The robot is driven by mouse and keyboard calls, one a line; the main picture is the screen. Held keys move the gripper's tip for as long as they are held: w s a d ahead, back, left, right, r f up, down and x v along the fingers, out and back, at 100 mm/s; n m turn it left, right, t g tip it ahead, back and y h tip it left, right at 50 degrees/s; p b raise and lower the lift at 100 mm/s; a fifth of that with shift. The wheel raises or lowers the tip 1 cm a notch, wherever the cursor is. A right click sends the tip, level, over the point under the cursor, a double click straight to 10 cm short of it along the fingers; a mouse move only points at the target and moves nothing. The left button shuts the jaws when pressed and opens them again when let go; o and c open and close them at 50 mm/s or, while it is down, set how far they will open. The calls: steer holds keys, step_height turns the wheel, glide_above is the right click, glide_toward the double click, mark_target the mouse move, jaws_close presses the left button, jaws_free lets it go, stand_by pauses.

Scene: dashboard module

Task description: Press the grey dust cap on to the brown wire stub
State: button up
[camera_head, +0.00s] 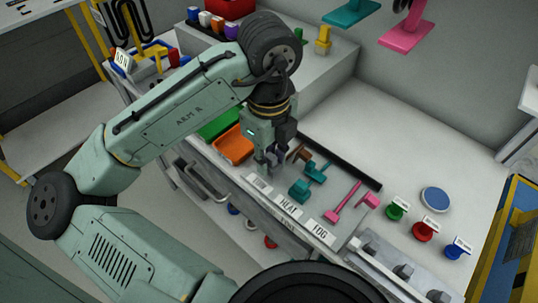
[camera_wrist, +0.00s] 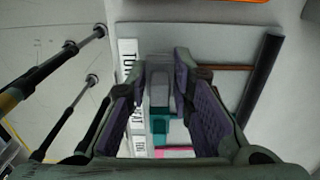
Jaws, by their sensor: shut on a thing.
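My gripper (camera_head: 270,165) is low over the bench behind the row of white labels. In the wrist view my gripper (camera_wrist: 162,95) has its purple-padded fingers closed on both sides of a grey block, which looks like the grey dust cap (camera_wrist: 158,88). The brown wire stub (camera_head: 301,153) stands just right of my gripper in the head view. In the wrist view a thin brown strip of it (camera_wrist: 228,67) shows to the right of the fingers. Its near end is hidden behind the fingers and cap, so I cannot tell whether they touch.
A teal wire stub (camera_head: 316,172) with a teal block (camera_head: 299,190) and a pink stub (camera_head: 345,203) stand to the right. A black bar (camera_head: 340,160) runs behind them. Labels HEAT (camera_head: 289,206) and FOG (camera_head: 320,232) line the front. An orange tray (camera_head: 234,146) lies left.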

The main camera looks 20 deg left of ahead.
mark_target(269, 155)
steer(key=shift+f+b, duration=0.35)
steer(key=shift+f, duration=0.2)
steer(key=o, duration=0.8)
step_height(269, 155, up, 12)
steer(key=shift+r, duration=0.1)
steer(key=shift+c, duration=0.3)
